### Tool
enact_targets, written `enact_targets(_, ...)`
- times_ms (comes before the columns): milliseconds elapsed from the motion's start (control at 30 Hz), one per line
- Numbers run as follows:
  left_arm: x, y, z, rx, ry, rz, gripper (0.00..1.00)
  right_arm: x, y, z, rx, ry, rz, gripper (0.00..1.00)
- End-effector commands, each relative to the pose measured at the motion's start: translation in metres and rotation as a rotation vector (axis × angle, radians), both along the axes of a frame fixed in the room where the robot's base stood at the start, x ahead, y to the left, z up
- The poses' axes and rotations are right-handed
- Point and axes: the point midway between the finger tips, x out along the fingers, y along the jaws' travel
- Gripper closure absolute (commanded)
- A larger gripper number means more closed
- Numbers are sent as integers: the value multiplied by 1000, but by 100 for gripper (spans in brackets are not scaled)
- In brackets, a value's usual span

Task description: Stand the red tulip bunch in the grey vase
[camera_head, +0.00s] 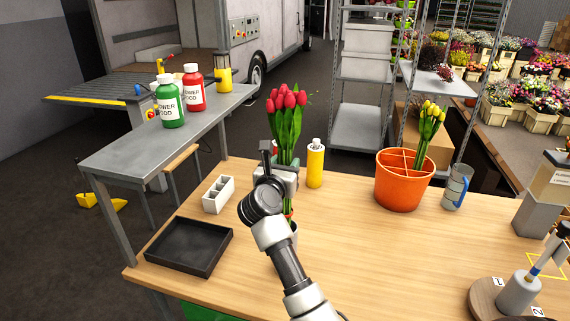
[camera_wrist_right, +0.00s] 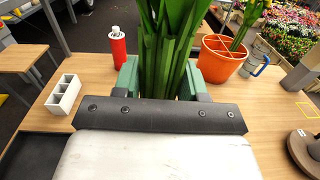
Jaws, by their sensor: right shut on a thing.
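The red tulip bunch (camera_head: 287,105) stands upright, blooms up, in my right gripper (camera_head: 287,172). The gripper is shut on its green stems, which also show between the green-grey fingers in the right wrist view (camera_wrist_right: 172,65). Below the gripper, a pale piece (camera_head: 293,229) shows beside my arm, mostly hidden. It may be the grey vase, but I cannot tell, nor whether the stems are inside it. My left gripper is not in view.
An orange divided bucket (camera_head: 398,194) holds yellow tulips (camera_head: 428,122). A yellow bottle (camera_head: 315,167), a grey jug with blue handle (camera_head: 457,187), a white compartment box (camera_head: 219,194) and a black tray (camera_head: 188,247) stand around. The table's right middle is clear.

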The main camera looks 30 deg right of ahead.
Motion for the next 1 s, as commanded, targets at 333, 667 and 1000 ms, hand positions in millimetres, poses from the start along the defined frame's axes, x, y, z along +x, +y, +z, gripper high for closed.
enact_targets(333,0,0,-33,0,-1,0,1,0,0,-39,1,-1,0,91)
enact_targets(667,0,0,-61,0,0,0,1,0,1,-73,1,-1,1,91)
enact_targets(1000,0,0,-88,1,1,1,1,0,0,-106,-1,-1,0,91)
